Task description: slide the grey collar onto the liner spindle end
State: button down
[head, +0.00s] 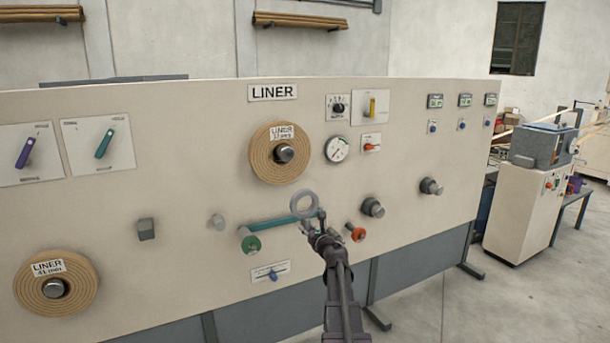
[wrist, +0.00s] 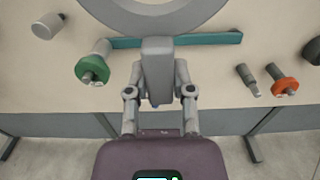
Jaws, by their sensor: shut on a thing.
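The grey collar (head: 292,204) is a flat ring with a block-like tab. My gripper (head: 314,228) is shut on that tab. In the wrist view the collar (wrist: 150,22) shows at the top edge, cut off, with my gripper's fingers (wrist: 159,80) on either side of the tab. The upper liner roll (head: 262,166) is a tan wound disc under the LINER sign, with a metal spindle end (head: 284,153) sticking out of its centre. In the head view the collar is below and slightly right of that spindle end, apart from it. The collar's hole is empty.
A lower liner roll (head: 80,275) has its own spindle end (head: 56,288). Near my gripper are a teal bar (head: 270,225), a green-collared stub (head: 251,244), an orange-collared stub (head: 356,232) and dark stubs (head: 372,207). A gauge (head: 337,149) sits right of the upper roll.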

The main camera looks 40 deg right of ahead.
aim_at(306, 191)
jog(key=r+p, duration=0.4)
jog(key=r, duration=0.1)
jog(key=r+p, duration=1)
jog(key=shift+w+d, duration=0.1)
jog(key=shift+w, duration=0.3)
jog(key=shift+w, duration=0.1)
jog(key=b+x, duration=0.1)
jog(key=x, duration=0.5)
jog(key=shift+w+f, duration=0.15)
jog(key=shift+f, duration=0.3)
